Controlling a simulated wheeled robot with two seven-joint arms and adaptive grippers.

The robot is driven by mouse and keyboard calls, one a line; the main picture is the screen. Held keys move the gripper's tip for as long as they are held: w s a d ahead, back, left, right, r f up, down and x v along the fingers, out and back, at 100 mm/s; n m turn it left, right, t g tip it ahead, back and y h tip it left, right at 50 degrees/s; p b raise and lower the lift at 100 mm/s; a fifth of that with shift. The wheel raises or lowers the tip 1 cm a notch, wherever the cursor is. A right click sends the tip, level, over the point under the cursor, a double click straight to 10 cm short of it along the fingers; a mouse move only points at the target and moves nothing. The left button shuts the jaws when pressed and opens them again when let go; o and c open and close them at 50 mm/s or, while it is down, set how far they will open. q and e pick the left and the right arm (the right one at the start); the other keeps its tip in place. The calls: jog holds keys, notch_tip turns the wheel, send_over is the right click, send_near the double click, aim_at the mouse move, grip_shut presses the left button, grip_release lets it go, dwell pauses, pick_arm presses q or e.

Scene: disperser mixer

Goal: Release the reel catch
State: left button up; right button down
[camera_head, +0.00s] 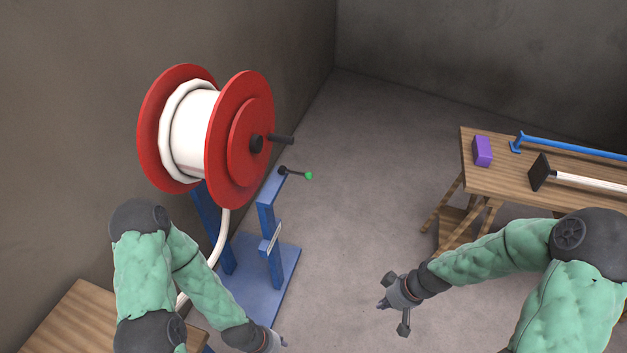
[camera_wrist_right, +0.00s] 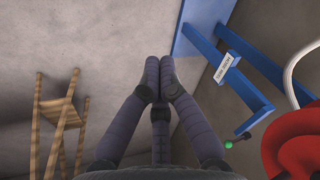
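The hose reel (camera_head: 238,135) has red flanges and a white hose wound on it, and hangs on a blue stand (camera_head: 266,223). A short dark lever with a green knob (camera_head: 309,175) sticks out from the top of the stand's front post; I take it for the catch. In the right wrist view the green knob (camera_wrist_right: 228,144) is at the lower right, beside the red flange (camera_wrist_right: 298,145). My right gripper (camera_head: 383,304) is well apart from it, below and right; its fingertips (camera_wrist_right: 158,75) meet with nothing between them. My left gripper (camera_head: 277,342) is small at the bottom edge, its fingers unclear.
A wooden table (camera_head: 468,165) at the right holds a purple block (camera_head: 482,151), a blue bar (camera_head: 570,146) and a white-handled tool (camera_head: 590,182). Another wooden top (camera_head: 75,320) is at the lower left. The floor between stand and right table is clear. Walls stand behind.

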jog(key=s+a+f+m+g, duration=0.1)
jog(key=s+a+f+m, duration=0.6)
jog(key=f, duration=0.6)
jog(key=s+a, duration=0.2)
jog(key=a, duration=0.1)
